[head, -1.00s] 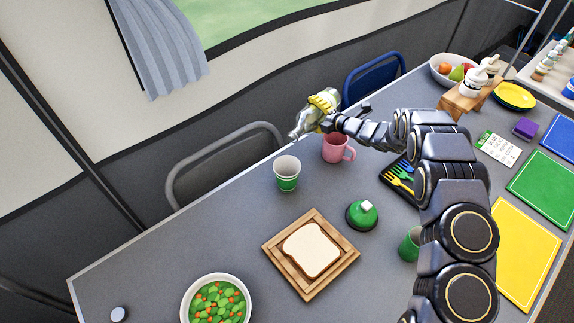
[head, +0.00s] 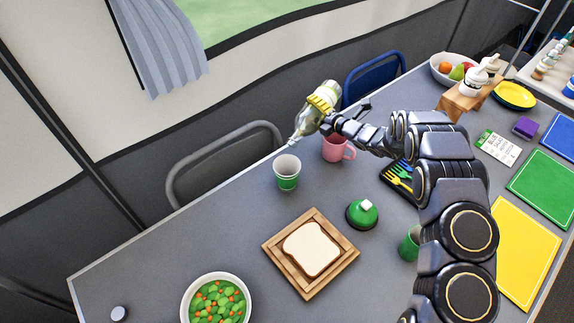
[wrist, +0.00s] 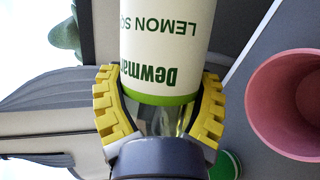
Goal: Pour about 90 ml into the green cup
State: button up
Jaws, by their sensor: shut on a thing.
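My gripper (head: 324,103) has yellow padded fingers shut around a bottle (head: 305,124) with a white label reading "LEMON SQ". The bottle tilts with its neck down and left, its mouth above the rim of a white cup with a green lower band (head: 287,173). I cannot tell whether liquid is flowing. In the wrist view the bottle (wrist: 165,50) sits between both fingers (wrist: 160,115). A plain green cup (head: 409,244) stands near the table's middle right, partly hidden by my arm. A green edge (wrist: 225,165) shows at the bottom of the wrist view.
A pink mug (head: 335,149) stands just below my gripper and also shows in the wrist view (wrist: 290,105). A green bell-like object (head: 362,214), a board with bread (head: 310,252) and a vegetable bowl (head: 216,300) lie nearer.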

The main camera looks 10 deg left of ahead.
jog(key=shift+w+f+n, duration=0.1)
jog(key=shift+f+n, duration=0.1)
jog(key=shift+n, duration=0.1)
dwell(0.4)
jog(key=shift+w+d+p, duration=0.2)
jog(key=shift+w+p, duration=0.25)
jog(key=shift+w, duration=0.15)
jog(key=shift+f+t+p, duration=0.1)
jog(key=shift+t+p, duration=0.25)
jog(key=shift+t, duration=0.05)
dwell(0.5)
jog(key=shift+r+n, duration=0.35)
jog(key=shift+n, duration=0.05)
dwell(0.9)
jog(key=shift+f, duration=0.2)
jog(key=shift+w+d+r+m+g, duration=0.2)
jog(key=shift+m+g, duration=0.1)
jog(key=shift+m, duration=0.2)
jog(key=shift+w+d+r+m+g, duration=0.1)
jog(key=shift+w+m+g, duration=0.15)
jog(key=shift+m, duration=0.25)
jog(key=shift+s+d+f+m+g, duration=0.15)
jog(key=shift+f+m+g, duration=0.15)
jog(key=shift+m, duration=0.2)
jog(key=shift+w+d+m+h, duration=0.1)
jog(key=shift+w+m+h, duration=0.2)
jog(key=shift+m, duration=0.1)
dwell(0.6)
